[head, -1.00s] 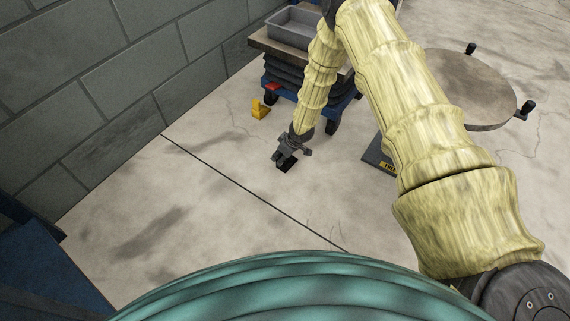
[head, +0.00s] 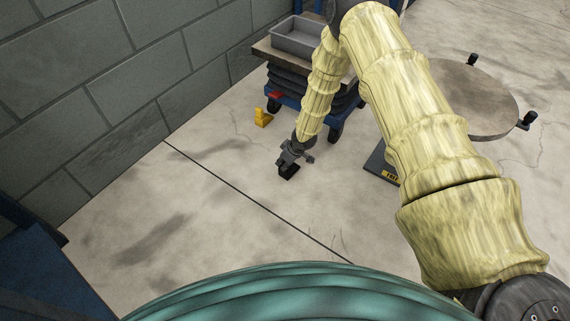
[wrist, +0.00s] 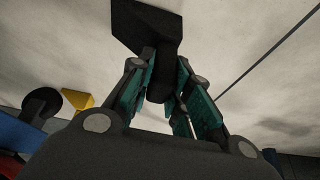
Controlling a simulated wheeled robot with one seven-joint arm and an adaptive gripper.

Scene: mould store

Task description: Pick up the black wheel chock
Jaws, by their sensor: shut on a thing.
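The black wheel chock (wrist: 155,28) shows at the top of the wrist view, a dark block with a narrower part reaching down between the fingers. My gripper (wrist: 168,85) is shut on that narrower part, with one teal-padded finger on each side. In the head view the chock (head: 289,171) is a small dark shape under my gripper (head: 287,163), over the concrete floor. The fingers partly hide it there. I cannot tell whether the chock touches the floor.
A yellow chock-like block (head: 263,118) stands on the floor near a blue lift cart (head: 336,130) with a grey tray (head: 298,40). A round-topped stand (head: 470,98) is at right. A block wall (head: 90,90) runs along the left.

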